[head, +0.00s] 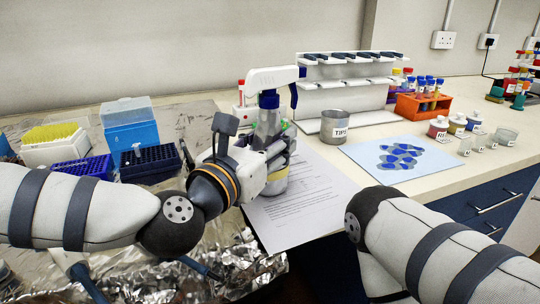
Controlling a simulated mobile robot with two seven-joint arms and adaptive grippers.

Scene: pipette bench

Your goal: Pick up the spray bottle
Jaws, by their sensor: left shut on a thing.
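The spray bottle (272,78) has a white and blue trigger head and a pale body, and stands upright near the middle of the head view. My left gripper (279,150) is shut on the spray bottle's body and covers much of it. The lower part of the bottle shows below the gripper, over or on a printed sheet; I cannot tell whether its base touches. My right arm comes in at the lower right, and its gripper is not in view.
A steel cup (334,128) and a white pipette rack (345,80) stand behind to the right. A blue mat (365,152) with blue pieces, an orange tube rack (420,108) and small jars lie further right. Tip boxes (130,120) and crumpled foil (235,265) are at left.

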